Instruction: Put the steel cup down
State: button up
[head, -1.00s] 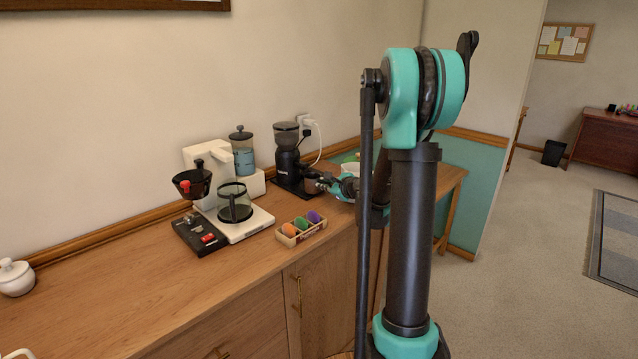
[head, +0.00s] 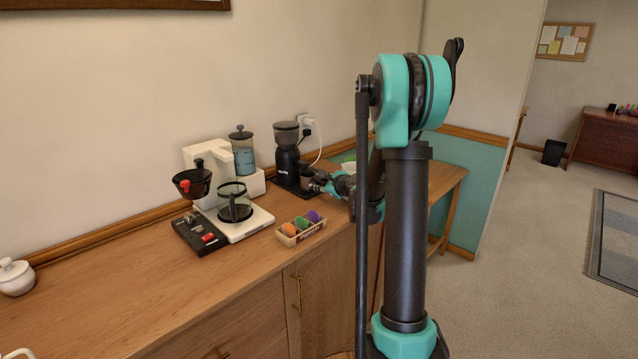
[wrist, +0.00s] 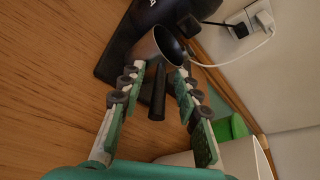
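The steel cup (wrist: 148,48) is grey with a dark inside and a black handle that points back between my fingers. My gripper (wrist: 160,70) has one fingertip on each side of the cup, against its wall, and looks shut on it. In the head view the cup (head: 307,171) is small and dark, beside the black grinder, with my gripper (head: 322,182) to its right. The cup is over or on the grinder's black base (wrist: 112,62). I cannot tell whether its bottom touches.
The black coffee grinder (head: 288,155) stands by the wall, with a white cord (head: 318,145) at the outlet. A white coffee machine (head: 205,165) and a tray of coloured items (head: 300,231) are to the left. A white container (wrist: 242,155) with something green is close to the right finger.

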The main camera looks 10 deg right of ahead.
jog(key=shift+r, duration=0.15)
jog(key=v, duration=1.2)
dwell(1.1)
